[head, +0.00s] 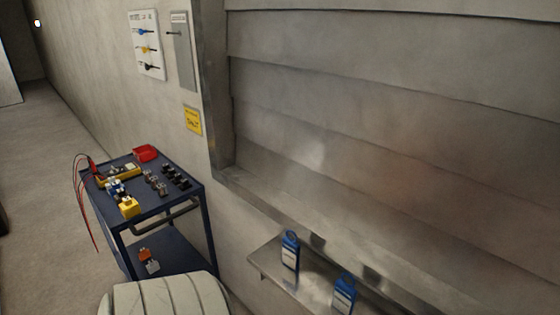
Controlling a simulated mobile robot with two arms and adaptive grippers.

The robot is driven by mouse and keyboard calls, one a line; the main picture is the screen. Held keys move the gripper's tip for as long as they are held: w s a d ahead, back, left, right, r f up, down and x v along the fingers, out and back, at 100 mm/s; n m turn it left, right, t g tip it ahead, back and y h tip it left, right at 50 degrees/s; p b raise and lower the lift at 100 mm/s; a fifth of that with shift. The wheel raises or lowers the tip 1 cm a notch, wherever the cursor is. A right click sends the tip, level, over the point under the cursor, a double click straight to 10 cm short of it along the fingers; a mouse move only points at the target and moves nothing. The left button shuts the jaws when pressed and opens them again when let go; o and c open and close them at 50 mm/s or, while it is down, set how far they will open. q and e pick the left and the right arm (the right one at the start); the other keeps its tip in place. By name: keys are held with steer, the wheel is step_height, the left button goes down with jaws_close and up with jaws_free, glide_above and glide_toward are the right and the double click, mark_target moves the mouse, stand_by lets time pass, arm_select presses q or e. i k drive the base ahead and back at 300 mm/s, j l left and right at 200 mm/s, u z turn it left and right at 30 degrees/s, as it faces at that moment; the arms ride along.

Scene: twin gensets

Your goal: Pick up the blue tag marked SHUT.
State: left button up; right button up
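Two blue tags with pale label faces stand on a metal shelf (262,259) at the bottom right in the head view. One blue tag (290,252) is near the shelf's left part and stands upright. The other blue tag (344,294) is farther right and nearer, close to the bottom edge. The print on both is too small to read, so I cannot tell which one is marked SHUT. Neither of my grippers is in view.
A dark blue cart (190,200) left of the shelf holds a red tray (145,153), a yellow block (129,207) and several small parts. A board (148,45) and a yellow sign (193,121) hang on the wall. Open floor lies at left.

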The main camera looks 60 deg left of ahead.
mark_target(292, 250)
steer(key=u, duration=1.8)
